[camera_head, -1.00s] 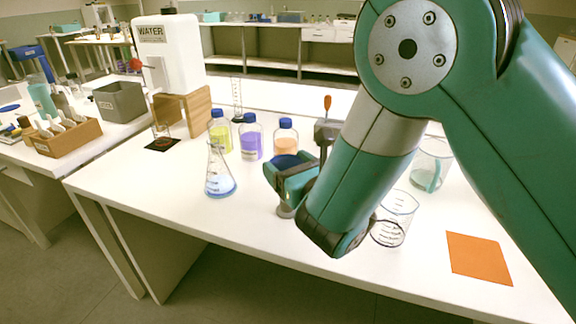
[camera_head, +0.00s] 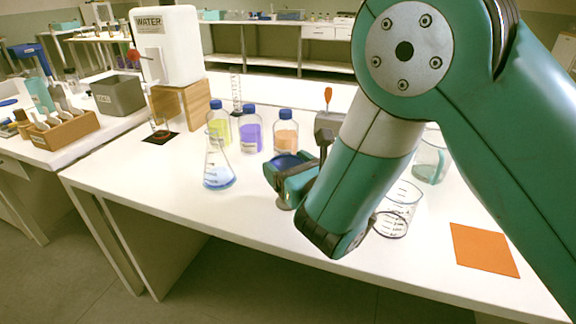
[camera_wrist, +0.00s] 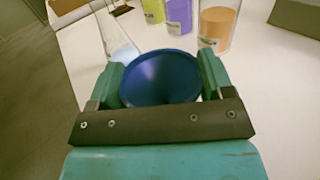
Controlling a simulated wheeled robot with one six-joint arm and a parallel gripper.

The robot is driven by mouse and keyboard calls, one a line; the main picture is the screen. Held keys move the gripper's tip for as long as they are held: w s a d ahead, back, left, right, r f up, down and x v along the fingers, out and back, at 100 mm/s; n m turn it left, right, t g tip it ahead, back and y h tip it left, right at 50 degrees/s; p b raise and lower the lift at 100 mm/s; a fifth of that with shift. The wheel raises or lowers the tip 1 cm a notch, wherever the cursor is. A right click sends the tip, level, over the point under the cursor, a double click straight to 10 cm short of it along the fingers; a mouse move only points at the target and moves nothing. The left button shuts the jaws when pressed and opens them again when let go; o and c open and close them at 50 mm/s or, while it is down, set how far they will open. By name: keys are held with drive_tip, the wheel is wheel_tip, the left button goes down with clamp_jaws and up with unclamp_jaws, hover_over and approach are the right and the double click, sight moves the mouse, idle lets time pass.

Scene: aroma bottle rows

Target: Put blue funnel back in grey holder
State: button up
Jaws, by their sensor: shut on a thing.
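The blue funnel (camera_wrist: 160,78) sits between the jaws of my gripper in the wrist view, wide mouth towards the camera. In the head view only its blue rim (camera_head: 285,161) shows in my gripper (camera_head: 289,174). My gripper is shut on it, over the bench near the conical flask. Its stem is hidden. A grey upright piece (camera_head: 327,127) shows just behind my gripper, partly covered by my arm. I cannot tell which of these belongs to the grey holder.
A conical flask with blue liquid (camera_head: 217,172) stands left of my gripper. Yellow (camera_head: 219,128), purple (camera_head: 251,133) and orange (camera_head: 285,137) bottles stand behind. A beaker (camera_head: 397,212) is close on the right. An orange mat (camera_head: 484,249) lies in otherwise clear space at front right.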

drive_tip(key=shift+f+b, duration=0.8)
drive_tip(key=shift+f, duration=0.1)
drive_tip(key=o, duration=0.9)
